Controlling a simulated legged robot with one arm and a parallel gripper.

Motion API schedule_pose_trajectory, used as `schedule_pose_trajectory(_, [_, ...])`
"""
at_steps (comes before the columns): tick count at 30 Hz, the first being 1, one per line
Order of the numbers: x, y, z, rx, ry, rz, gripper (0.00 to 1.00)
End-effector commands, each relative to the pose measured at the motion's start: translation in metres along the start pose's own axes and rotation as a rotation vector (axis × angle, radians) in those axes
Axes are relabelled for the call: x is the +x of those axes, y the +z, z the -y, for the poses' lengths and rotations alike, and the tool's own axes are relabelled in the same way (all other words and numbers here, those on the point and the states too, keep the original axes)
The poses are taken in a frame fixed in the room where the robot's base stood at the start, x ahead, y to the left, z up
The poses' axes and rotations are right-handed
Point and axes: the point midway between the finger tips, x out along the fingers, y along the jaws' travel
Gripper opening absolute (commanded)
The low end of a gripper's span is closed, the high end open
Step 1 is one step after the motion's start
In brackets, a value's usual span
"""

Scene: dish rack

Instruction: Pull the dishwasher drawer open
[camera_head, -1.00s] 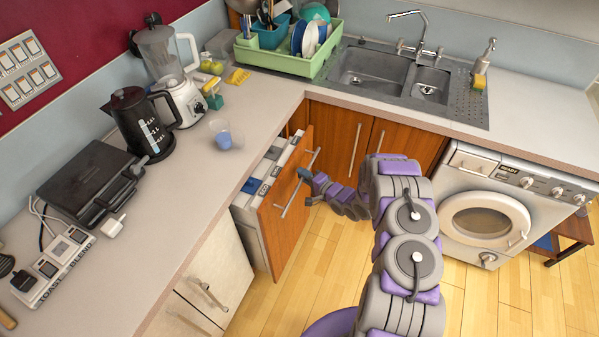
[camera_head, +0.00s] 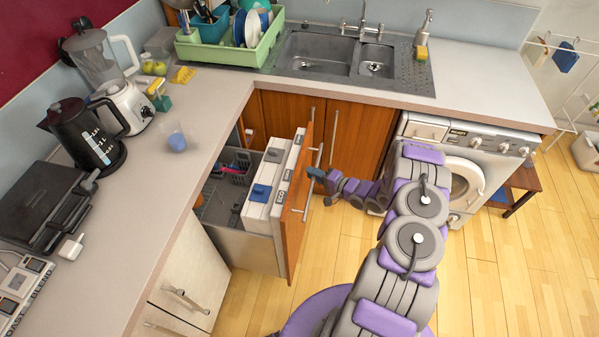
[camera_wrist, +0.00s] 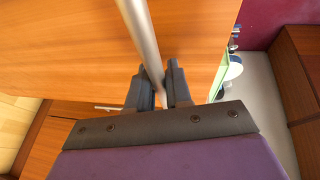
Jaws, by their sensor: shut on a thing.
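The dishwasher drawer has an orange-brown wooden front (camera_head: 297,205) and stands pulled out from under the counter, left of centre in the head view. Its inside (camera_head: 222,205) shows, with a grey cutlery basket (camera_head: 237,168) and white containers behind the front. The long metal handle (camera_wrist: 140,30) runs down between my fingers in the wrist view. My gripper (camera_wrist: 158,92) is shut on this handle; in the head view it (camera_head: 316,174) is at the front's right side. The exact finger contact is partly hidden.
The counter (camera_head: 150,215) with a black kettle (camera_head: 90,135) and blender (camera_head: 110,80) is at left. A sink (camera_head: 320,52) and green dish rack (camera_head: 235,48) are behind. A washing machine (camera_head: 480,145) stands at right. The wooden floor (camera_head: 500,290) is clear in front.

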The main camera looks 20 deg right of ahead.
Motion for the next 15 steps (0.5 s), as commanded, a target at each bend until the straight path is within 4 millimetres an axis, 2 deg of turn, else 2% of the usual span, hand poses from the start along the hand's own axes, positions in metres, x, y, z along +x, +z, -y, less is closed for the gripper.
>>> schedule_pose_trajectory(1, [-0.01, -0.002, -0.007, 0.007, 0.009, 0.0, 0.0])
schedule_pose_trajectory(6, [-0.039, -0.014, -0.013, 0.005, 0.008, 0.0, 0.0])
schedule_pose_trajectory(15, [-0.082, -0.032, -0.022, 0.005, 0.008, 0.001, 0.0])
